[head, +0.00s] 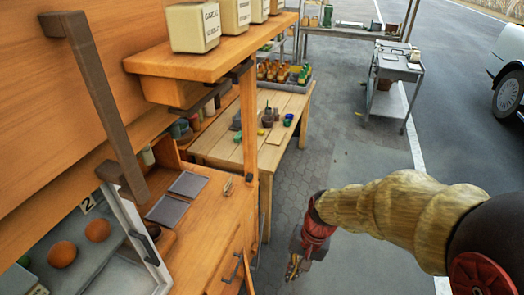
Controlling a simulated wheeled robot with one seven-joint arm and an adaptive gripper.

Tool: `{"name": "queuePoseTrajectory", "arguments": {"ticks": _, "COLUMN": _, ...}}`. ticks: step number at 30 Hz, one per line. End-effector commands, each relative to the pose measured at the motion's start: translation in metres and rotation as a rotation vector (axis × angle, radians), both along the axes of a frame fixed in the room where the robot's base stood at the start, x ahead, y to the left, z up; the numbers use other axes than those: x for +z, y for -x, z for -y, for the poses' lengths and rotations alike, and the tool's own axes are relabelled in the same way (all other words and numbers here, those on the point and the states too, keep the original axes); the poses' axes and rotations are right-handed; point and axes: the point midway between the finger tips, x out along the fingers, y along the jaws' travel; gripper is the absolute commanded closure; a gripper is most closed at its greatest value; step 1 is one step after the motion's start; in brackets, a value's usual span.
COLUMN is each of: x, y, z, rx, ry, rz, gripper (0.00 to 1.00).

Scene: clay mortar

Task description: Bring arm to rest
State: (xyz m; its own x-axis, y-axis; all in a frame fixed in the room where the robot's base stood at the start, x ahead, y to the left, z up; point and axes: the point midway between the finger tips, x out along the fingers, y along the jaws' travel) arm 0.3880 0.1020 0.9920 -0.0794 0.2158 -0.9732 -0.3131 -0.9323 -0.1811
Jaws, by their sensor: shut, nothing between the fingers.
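My arm (400,210) reaches in from the right edge of the head view, over the paved floor. Its light-brown sleeve-like link runs left to a red and dark wrist. My gripper (292,268) hangs from that wrist, pointing down, over the grey paving to the right of the wooden cabinet. It is small in the picture, and its fingers look closed with nothing held. It is apart from the cabinet and the tables.
A wooden cabinet (205,235) with a handled drawer stands close on the left. Beyond it is a wooden table (293,103) bearing small pots. A grey cart (400,62) stands farther back. A car (510,70) is at the far right. Open pavement (345,140) lies between.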

Motion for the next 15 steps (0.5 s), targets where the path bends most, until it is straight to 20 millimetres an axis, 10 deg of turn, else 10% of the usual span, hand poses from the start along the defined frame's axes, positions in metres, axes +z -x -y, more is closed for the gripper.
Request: {"name": "queuePoseTrajectory", "arguments": {"ticks": 15, "x": 0.154, "y": 0.081, "z": 0.090, "rx": 0.314, "ry": 0.237, "rz": 0.413, "gripper": 1.00}}
